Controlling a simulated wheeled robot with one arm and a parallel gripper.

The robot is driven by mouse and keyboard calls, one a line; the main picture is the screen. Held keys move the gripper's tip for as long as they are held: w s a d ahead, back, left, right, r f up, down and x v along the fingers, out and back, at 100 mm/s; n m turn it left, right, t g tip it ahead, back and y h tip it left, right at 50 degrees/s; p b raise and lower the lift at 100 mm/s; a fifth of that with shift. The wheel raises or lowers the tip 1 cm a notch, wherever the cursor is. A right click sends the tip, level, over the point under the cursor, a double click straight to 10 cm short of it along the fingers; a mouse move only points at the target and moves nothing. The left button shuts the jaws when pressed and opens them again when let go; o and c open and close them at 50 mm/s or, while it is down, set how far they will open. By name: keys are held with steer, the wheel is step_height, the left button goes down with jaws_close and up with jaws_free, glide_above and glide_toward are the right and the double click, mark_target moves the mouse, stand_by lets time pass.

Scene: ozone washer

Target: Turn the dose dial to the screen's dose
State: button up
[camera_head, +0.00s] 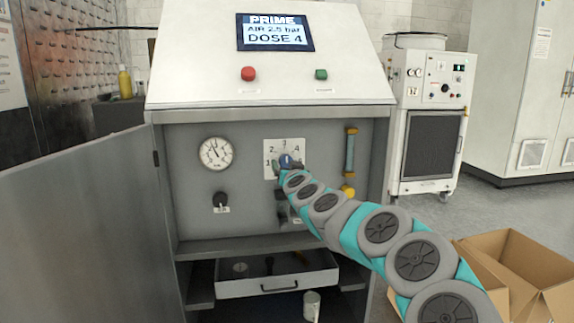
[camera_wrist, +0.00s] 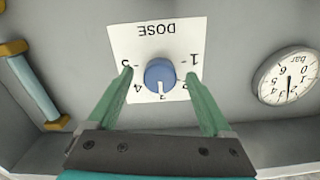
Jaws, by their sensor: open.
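The screen (camera_head: 275,32) reads PRIME, AIR 2.5 bar, DOSE 4. The dose dial is a blue round knob (camera_wrist: 159,72) on a white plate (camera_wrist: 142,40) marked DOSE, with numbers 1 to 5. In the wrist view the plate appears upside down, and the knob's white mark points down, near the 3. In the head view my gripper largely covers the knob. My gripper (camera_wrist: 160,76) is open, its green fingers on either side of the knob with visible gaps. I cannot tell how far its tips are from the panel.
A pressure gauge (camera_head: 216,152) and a black knob (camera_head: 221,200) are left on the panel. A tube with yellow fittings (camera_head: 350,155) is close right of the dial. An open cabinet door (camera_head: 80,225) stands left. An open drawer (camera_head: 275,284) is below; a cardboard box (camera_head: 540,275) sits lower right.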

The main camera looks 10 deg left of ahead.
steer(key=shift+w+a, duration=0.2)
steer(key=shift+w, duration=0.45)
steer(key=shift+c, duration=0.3)
jaws_close()
steer(key=shift+d+b, duration=0.1)
steer(key=shift+b, duration=0.2)
